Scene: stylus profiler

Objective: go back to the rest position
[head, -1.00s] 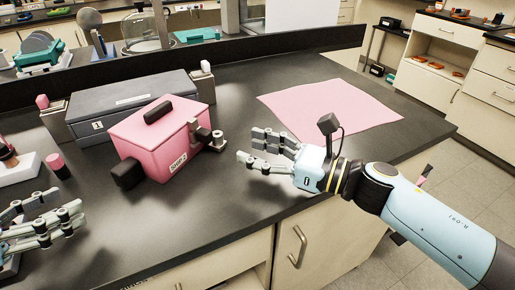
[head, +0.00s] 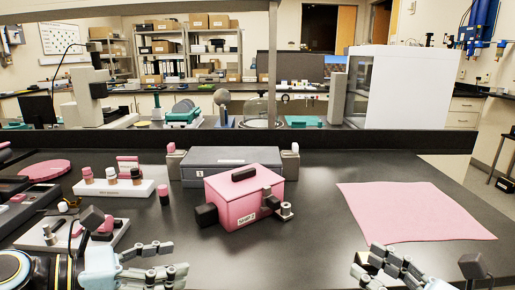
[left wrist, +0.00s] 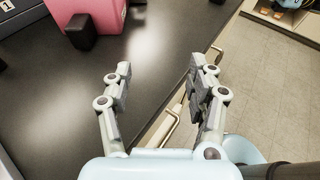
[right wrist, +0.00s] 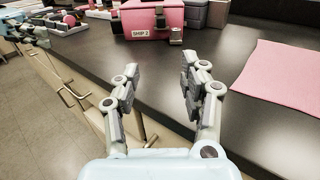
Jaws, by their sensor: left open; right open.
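My left gripper (head: 180,265) is open and empty at the lower left of the head view, near the bench's front edge. It also shows open in the left wrist view (left wrist: 160,85), with bench top and floor behind its fingers. My right gripper (head: 365,265) is open and empty at the lower right of the head view, partly cut off by the bottom edge. In the right wrist view (right wrist: 158,85) its fingers are apart over the front edge of the bench. Neither gripper touches anything.
A pink box labelled SHIP 2 (head: 244,200) stands mid-bench before a grey case (head: 215,178). A pink mat (head: 415,212) lies at right. A white rack of small bottles (head: 113,187) and a pink-topped bottle (head: 164,195) stand at left. The bench front is clear between the grippers.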

